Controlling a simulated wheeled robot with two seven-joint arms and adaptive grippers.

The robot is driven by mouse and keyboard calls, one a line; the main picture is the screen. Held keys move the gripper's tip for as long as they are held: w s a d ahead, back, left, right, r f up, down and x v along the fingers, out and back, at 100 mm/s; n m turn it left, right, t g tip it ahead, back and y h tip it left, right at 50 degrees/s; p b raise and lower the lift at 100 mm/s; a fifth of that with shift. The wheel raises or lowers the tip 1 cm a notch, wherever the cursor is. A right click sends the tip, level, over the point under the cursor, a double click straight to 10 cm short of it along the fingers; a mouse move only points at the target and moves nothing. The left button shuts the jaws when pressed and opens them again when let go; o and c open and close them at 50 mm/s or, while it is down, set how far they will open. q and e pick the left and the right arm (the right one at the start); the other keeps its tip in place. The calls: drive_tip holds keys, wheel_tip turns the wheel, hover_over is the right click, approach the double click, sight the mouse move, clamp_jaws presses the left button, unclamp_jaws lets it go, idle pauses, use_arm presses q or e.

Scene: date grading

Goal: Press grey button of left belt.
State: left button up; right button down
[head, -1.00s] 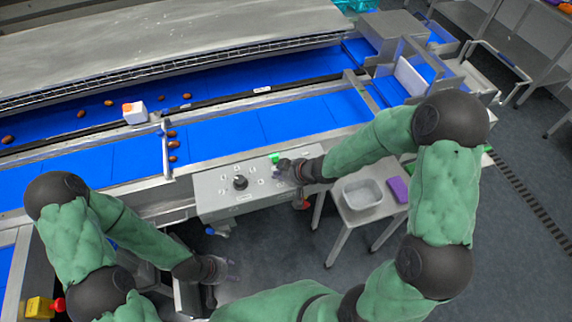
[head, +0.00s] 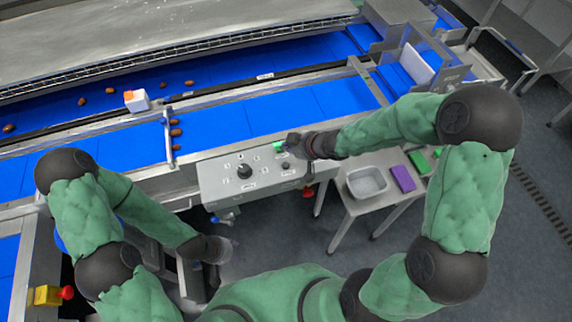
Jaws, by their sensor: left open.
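The grey control panel (head: 225,178) is fixed to the near side of the blue belt. It bears a black knob (head: 244,171), a green button (head: 278,146) at its back right and a small dark grey button (head: 285,165) nearer its front right. Its labels are too small to read. My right gripper (head: 289,144) is over the panel's back right corner, beside the green button and behind the dark grey one. Its fingers are too small and dark to tell if they are shut. My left gripper (head: 228,250) is open and empty, low in front of the panel.
Several dates (head: 175,132) and a white block with an orange top (head: 136,100) are on the belts (head: 280,115). A side table holds a grey tray (head: 366,183) and a purple block (head: 402,178). A red knob (head: 308,191) sits at the panel's right end.

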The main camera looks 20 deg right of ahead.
sight(287, 166)
wheel_tip(287, 166, down, 7)
drive_tip(key=b, duration=0.7)
drive_tip(key=shift+f+b, duration=0.35)
drive_tip(key=shift+f, duration=0.2)
drive_tip(key=shift+f, duration=0.1)
idle(0.7)
drive_tip(key=shift+f, duration=0.3)
drive_tip(key=shift+f+b, duration=0.45)
drive_tip(key=shift+b, duration=0.1)
idle(0.6)
drive_tip(key=shift+r, duration=0.1)
drive_tip(key=shift+r+p, duration=0.8)
drive_tip(key=shift+p, duration=0.2)
